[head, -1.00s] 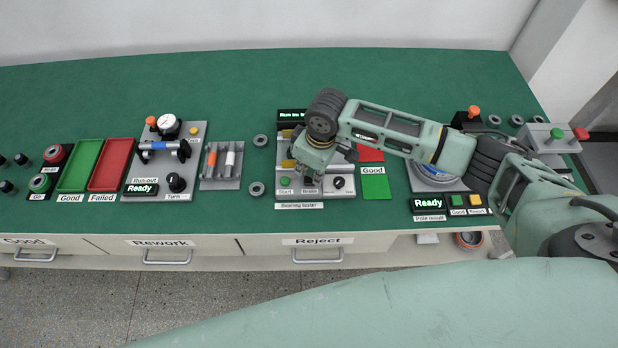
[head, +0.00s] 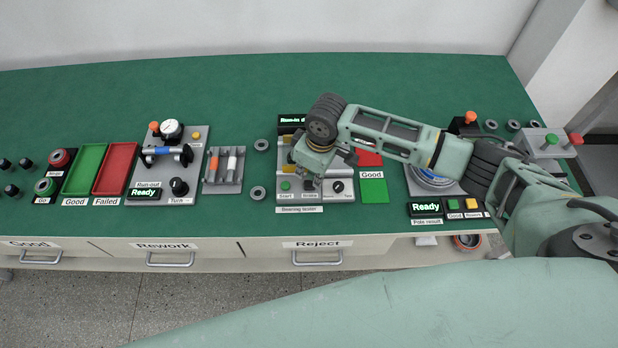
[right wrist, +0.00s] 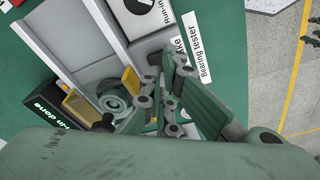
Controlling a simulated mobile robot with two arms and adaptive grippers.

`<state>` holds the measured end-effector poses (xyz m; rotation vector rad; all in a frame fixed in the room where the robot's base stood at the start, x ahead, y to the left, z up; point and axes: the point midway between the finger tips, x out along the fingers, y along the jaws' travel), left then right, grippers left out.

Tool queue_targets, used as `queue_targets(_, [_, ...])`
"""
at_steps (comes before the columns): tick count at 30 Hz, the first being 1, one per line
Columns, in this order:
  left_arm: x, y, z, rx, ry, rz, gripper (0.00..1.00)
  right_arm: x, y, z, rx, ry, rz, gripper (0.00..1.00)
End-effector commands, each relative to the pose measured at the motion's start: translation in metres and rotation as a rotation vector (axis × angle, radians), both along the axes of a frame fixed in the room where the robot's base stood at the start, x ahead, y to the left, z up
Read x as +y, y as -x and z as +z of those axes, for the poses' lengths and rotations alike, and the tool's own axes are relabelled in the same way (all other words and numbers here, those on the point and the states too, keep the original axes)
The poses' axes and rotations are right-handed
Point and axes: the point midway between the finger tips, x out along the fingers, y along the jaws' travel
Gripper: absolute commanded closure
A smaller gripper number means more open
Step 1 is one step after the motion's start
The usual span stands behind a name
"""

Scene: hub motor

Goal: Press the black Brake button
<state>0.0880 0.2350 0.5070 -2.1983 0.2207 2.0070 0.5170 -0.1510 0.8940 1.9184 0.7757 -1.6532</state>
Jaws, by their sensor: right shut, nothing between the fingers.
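The grey bearing tester (head: 284,210) lies on the green bench, under my right gripper. Its Brake label (head: 309,196) shows at the front, between the Start label and a black knob. The black Brake button itself is hidden behind my gripper's fingers. My right gripper (head: 317,182) is shut and empty, pointing down just over the Brake spot; I cannot tell whether it touches. In the right wrist view the fingertips (right wrist: 168,62) are close to the partly covered Brake label (right wrist: 178,46). The tester's display (right wrist: 48,122) reads "...in done". My left gripper is not in view.
The green Start button (head: 286,185) sits left of the fingers and the black knob (head: 338,186) right of them. A green Good tray (head: 374,191) is close on the right. Loose rings (head: 257,192) lie left of the tester.

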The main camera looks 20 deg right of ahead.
Motion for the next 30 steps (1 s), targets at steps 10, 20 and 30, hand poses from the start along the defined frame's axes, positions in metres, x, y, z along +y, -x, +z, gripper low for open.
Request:
queue_targets(10, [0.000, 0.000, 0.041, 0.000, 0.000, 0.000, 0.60, 0.000, -0.001, 0.037, -0.001, 0.000, -0.001, 1.00])
queue_targets(20, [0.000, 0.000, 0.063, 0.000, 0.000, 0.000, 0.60, 0.000, 0.000, 0.057, -0.001, 0.000, -0.001, 1.00])
queue_targets(30, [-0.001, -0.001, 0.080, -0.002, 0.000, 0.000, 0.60, 0.000, -0.001, 0.100, -0.004, -0.002, 0.001, 1.00])
